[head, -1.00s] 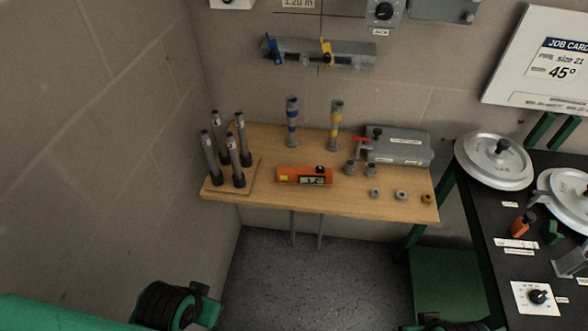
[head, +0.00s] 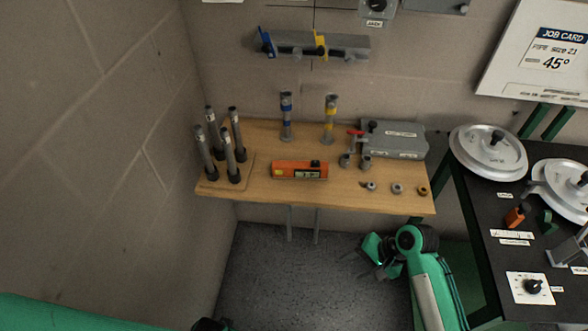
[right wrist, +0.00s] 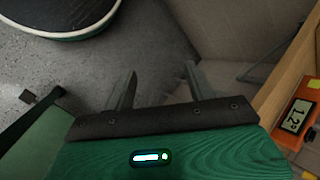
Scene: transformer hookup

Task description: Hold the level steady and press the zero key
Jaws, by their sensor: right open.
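The orange level (head: 300,170) lies on the wooden bench (head: 300,197), near its middle front. It has a small display and a black key (head: 316,163) on top towards its right end. In the right wrist view the level (right wrist: 298,117) shows at the right edge, its display reading about 1.2. My right gripper (head: 362,264) is in front of and below the bench's front edge, apart from the level. Its two fingers (right wrist: 160,84) are spread, with nothing between them.
Several upright grey tubes (head: 220,150) stand on the bench's left. A grey clamp box (head: 395,142) and small rings sit at the right. A black table (head: 490,215) stands right of the bench.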

